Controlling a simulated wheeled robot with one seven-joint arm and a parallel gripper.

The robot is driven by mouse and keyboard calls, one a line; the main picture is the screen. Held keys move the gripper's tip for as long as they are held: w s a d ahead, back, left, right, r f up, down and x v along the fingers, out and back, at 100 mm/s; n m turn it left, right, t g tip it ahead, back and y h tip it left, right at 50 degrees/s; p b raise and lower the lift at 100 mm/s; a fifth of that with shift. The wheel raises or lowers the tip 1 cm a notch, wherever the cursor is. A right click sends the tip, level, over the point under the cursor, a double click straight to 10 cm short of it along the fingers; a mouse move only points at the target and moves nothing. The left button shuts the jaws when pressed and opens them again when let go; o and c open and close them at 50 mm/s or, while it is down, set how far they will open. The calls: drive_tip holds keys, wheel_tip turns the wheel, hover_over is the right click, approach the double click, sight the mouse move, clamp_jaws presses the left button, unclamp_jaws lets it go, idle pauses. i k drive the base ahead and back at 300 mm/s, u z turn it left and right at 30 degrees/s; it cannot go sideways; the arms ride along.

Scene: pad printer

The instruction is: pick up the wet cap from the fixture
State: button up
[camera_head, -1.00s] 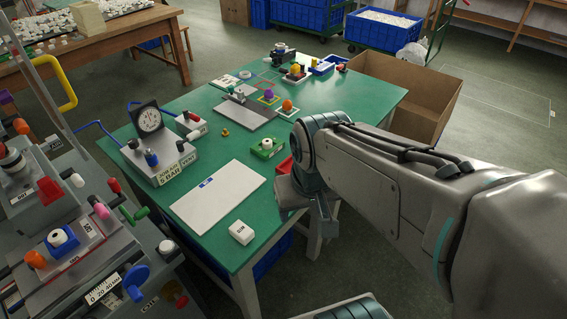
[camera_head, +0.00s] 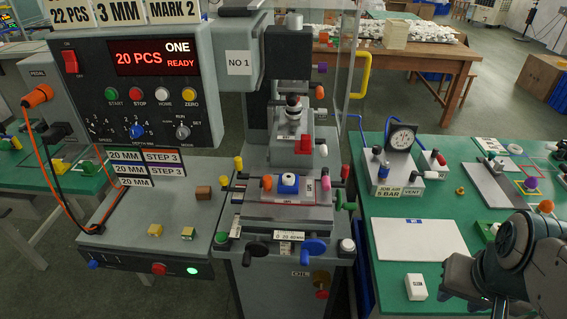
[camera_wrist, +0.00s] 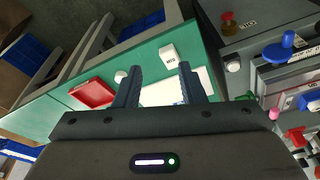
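A small white cap (camera_head: 289,178) sits in the blue holder of the fixture (camera_head: 289,188) on the pad printer's table, below the print head, in the head view. It is too small to tell whether its ink is wet. My gripper (camera_wrist: 159,68) shows in the wrist view with its two dark fingers apart and nothing between them. It is over the green workbench area, well to the right of the fixture. In the head view my arm (camera_head: 525,262) is at the lower right, and the fingertips are not clear there.
Orange and pink knobs flank the fixture, with blue and black handwheels (camera_head: 314,248) in front. A clear guard (camera_head: 350,60) stands right of the print head. The green bench (camera_head: 385,285) holds a dial gauge box (camera_head: 395,165), a white sheet (camera_head: 418,239) and a small white box (camera_head: 416,287).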

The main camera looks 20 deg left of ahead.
sight(288, 179)
drive_tip(key=z, duration=1.4)
drive_tip(key=k, duration=1.4)
drive_tip(key=u, duration=1.7)
drive_tip(key=i, duration=1)
